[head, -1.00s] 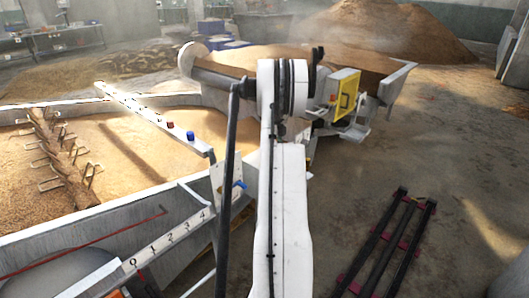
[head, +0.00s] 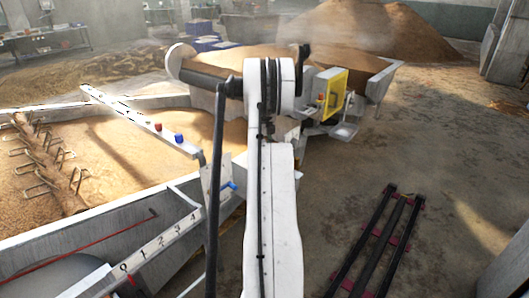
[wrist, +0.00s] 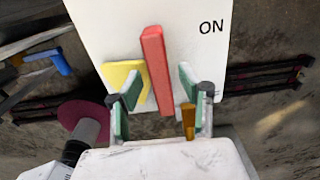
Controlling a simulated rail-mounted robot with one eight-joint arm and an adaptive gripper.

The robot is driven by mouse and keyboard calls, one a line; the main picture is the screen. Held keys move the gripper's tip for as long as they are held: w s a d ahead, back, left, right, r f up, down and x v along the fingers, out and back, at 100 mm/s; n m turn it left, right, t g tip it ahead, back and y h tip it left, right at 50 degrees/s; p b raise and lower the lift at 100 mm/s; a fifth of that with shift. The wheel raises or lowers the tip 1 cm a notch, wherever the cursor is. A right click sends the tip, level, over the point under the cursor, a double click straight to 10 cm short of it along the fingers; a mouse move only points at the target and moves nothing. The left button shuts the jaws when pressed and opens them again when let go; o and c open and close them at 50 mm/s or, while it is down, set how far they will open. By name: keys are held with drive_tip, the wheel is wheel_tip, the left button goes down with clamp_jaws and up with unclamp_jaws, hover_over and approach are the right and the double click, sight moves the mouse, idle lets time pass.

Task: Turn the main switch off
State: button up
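The main switch shows in the wrist view as a red lever (wrist: 156,72) standing upright in front of a white panel (wrist: 195,14). "ON" is printed on the panel to the right of the lever's top. A yellow piece (wrist: 123,76) shows behind and left of the lever. My gripper (wrist: 158,84) is open, with its green-padded fingers on either side of the red lever. Gaps show between the lever and both fingers. I cannot make out the red lever or my gripper in the head view.
In the head view, a yellow box (head: 333,93) stands by a grain-filled vat. A long grain trough with a numbered ledge (head: 160,242) lies at left. A blue handle (head: 229,185) stands beside it. Dark rails (head: 378,245) lie on the floor; open floor is at right.

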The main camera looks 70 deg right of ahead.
wheel_tip(320, 180, up, 11)
idle(0.4)
idle(0.4)
